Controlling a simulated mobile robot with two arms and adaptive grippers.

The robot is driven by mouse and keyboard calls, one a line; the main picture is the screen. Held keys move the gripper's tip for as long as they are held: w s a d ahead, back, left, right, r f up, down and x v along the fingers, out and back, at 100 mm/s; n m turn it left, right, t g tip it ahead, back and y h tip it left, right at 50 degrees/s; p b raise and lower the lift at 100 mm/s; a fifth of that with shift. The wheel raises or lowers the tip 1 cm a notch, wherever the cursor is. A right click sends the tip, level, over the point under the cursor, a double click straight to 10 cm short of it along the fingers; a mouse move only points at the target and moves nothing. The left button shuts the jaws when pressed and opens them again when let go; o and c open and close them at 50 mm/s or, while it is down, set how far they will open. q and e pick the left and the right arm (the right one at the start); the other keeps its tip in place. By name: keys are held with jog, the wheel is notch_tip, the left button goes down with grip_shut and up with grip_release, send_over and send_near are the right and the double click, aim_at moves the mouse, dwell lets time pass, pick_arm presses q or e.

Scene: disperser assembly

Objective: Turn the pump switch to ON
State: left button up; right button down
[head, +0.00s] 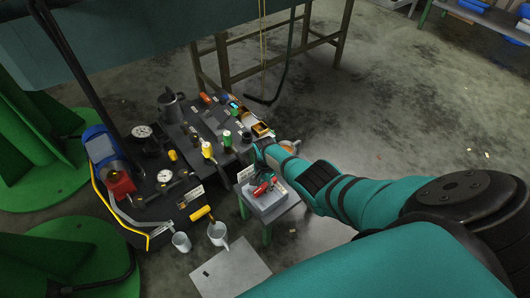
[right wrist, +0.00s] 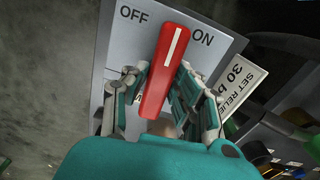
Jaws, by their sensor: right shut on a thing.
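The pump switch is a red lever (right wrist: 168,62) with a white line, on a grey panel (right wrist: 112,65) marked OFF at left and ON at right. The lever's tip points between the two labels, at neither word. My right gripper (right wrist: 163,98) is around the lever, with fingers on both sides, and is shut on it. In the head view the grey switch box (head: 269,203) sits on a small stand, and my right gripper (head: 267,180) is at its top. The lever's pivot is partly hidden by the gripper. My left gripper is not in view.
A dark bench (head: 160,205) left of the box holds gauges, a blue motor (head: 100,146), bottles and tools. Metal jugs (head: 217,234) stand on the floor in front. A "SET RELIEF" label (right wrist: 242,83) is right of the panel. Open floor lies at the upper right.

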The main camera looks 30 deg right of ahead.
aim_at(265, 185)
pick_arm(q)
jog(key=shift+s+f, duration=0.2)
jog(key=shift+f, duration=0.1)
pick_arm(e)
jog(key=shift+d+m, duration=0.1)
jog(key=shift+m, duration=0.4)
jog(key=c, duration=1.1)
grip_release()
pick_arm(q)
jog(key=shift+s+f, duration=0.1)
pick_arm(e)
notch_tip(265, 185, up, 12)
